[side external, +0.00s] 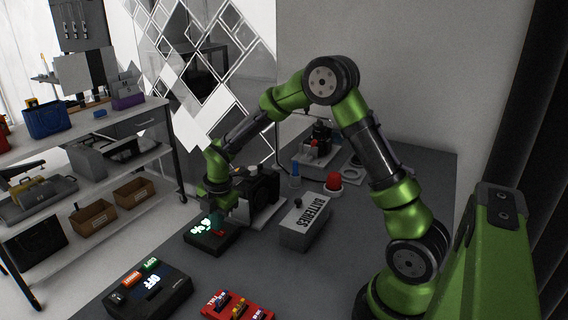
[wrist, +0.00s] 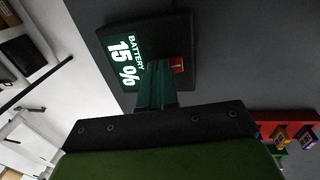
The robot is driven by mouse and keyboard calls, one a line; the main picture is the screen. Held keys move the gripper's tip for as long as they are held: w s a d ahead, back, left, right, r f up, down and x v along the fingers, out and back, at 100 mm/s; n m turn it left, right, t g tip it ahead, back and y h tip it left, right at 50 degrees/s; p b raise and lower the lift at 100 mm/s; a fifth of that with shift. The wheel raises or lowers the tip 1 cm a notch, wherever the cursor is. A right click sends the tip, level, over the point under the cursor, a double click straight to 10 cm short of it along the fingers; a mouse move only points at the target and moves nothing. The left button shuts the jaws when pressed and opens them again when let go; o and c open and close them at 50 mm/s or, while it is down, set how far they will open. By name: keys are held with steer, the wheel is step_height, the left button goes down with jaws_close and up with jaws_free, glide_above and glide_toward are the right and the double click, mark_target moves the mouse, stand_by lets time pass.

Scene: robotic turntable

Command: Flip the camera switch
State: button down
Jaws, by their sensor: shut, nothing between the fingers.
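My gripper (side external: 217,215) points down over a black box with a lit display (side external: 203,241). In the wrist view my gripper's dark green fingers (wrist: 158,68) are together, with nothing between them. They overlap the box (wrist: 176,28), whose display reads "BATTERY 15%". A small red part (wrist: 178,65) on that box shows right beside the fingertips; I cannot tell whether they touch it. A black camera-like device (side external: 264,184) stands behind my gripper, partly hidden by it. I cannot make out which part is the camera switch.
A black "OFF" box (side external: 166,300) with orange and green buttons stands at front left. A red tray (side external: 262,311) holds small colored items. A grey "BATTERIES" box (side external: 291,238) and a red dome (side external: 333,181) stand to the right. Shelving is at left.

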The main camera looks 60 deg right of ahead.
steer(key=shift+w+f, duration=0.1)
steer(key=shift+f, duration=0.1)
stand_by(0.3)
steer(key=shift+s, duration=0.9)
step_height(320, 180, up, 14)
steer(key=s, duration=0.2)
steer(key=shift+s, duration=0.15)
